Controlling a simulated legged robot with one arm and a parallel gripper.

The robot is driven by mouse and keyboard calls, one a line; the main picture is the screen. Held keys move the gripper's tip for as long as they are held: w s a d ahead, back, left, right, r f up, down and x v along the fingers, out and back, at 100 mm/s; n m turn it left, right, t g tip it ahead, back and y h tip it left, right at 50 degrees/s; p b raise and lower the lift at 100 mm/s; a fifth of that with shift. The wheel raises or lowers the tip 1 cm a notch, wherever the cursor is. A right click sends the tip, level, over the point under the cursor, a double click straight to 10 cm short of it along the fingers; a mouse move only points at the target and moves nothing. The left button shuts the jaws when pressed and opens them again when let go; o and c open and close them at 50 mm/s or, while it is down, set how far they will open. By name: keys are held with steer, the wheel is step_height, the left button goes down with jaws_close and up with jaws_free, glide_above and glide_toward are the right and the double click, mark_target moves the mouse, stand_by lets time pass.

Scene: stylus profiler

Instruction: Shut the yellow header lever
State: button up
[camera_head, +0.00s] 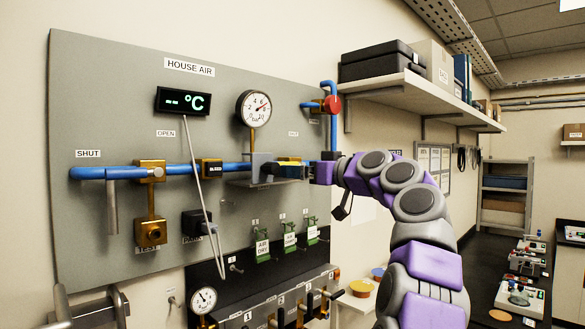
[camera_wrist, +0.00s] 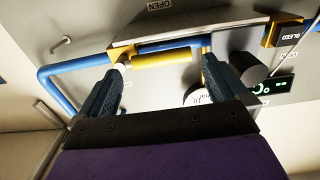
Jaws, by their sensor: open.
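The yellow lever (camera_wrist: 162,60) shows in the wrist view as a short bar lying nearly parallel to the blue header pipe (camera_wrist: 75,66). In the head view only a small yellow part (camera_head: 289,160) shows by my gripper. My gripper (camera_wrist: 165,64) is open, one finger on each side of the lever's ends. Whether the fingers touch it cannot be told. In the head view my gripper (camera_head: 277,172) is at the right part of the panel, partly hidden behind a grey bracket and my wrist. An "OPEN" label (camera_wrist: 160,5) is beyond the pipe in the wrist view.
Green tagged valves (camera_head: 289,238) sit below my gripper. A shelf (camera_head: 400,88) juts out above my arm.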

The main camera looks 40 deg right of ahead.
steer(key=w, duration=0.3)
steer(key=shift+w+r+p, duration=0.1)
steer(key=shift+p, duration=0.3)
steer(key=shift+a, duration=0.2)
steer(key=c, duration=0.4)
steer(key=shift+a, duration=0.15)
steer(key=c, duration=0.6)
steer(key=shift+w, duration=0.1)
jaws_close()
steer(key=c, duration=0.8)
jaws_free()
steer(key=shift+c, duration=0.2)
